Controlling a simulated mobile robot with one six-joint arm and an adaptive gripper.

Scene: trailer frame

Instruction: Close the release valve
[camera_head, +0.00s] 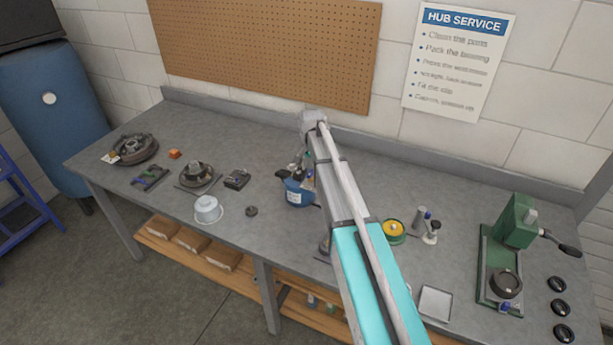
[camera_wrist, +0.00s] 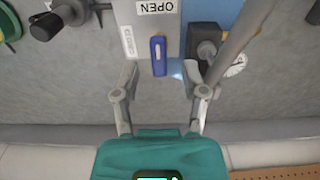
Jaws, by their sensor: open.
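The release valve's blue lever (camera_wrist: 158,55) shows in the wrist view, pointing up and down in the picture on a grey plate. In the head view my arm hides most of the valve beside a blue vessel (camera_head: 296,193).
A round gauge (camera_wrist: 236,66) and dark fitting (camera_wrist: 207,50) stand close to the right finger. In the head view, a white tub (camera_head: 208,210) and bearing parts lie left on the bench. A green press (camera_head: 512,225) and white tray (camera_head: 435,303) stand right.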

